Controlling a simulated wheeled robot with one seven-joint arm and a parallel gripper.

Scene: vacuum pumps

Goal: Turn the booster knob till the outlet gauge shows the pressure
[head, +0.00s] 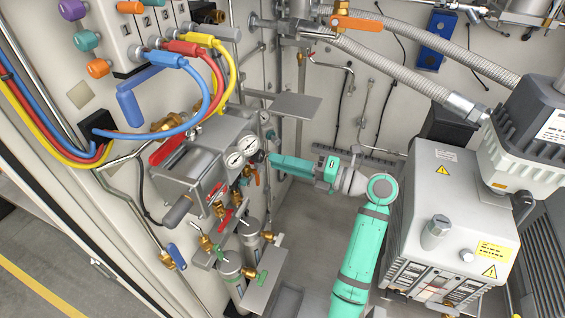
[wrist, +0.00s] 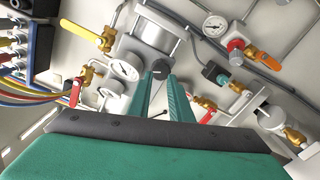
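A round dark knob (wrist: 160,69) sits at the end of a silver cylinder (wrist: 156,36) in the wrist view. I take it for the booster knob. My gripper (wrist: 161,79) points at it, its two green fingers apart with the knob at their tips. I see no clear contact. Two white gauges (wrist: 124,68) (wrist: 106,96) lie to the left of the fingers; their needles are too small to read. In the head view my gripper (head: 268,158) is just right of the two gauges (head: 234,160) (head: 248,145), and the knob is not clear there.
Another gauge (wrist: 215,26) and a red knob (wrist: 235,45) are at the upper right of the wrist view. Brass valves with coloured handles crowd both sides. A grey shelf plate (head: 290,105) is above my gripper; a white pump unit (head: 450,215) stands right.

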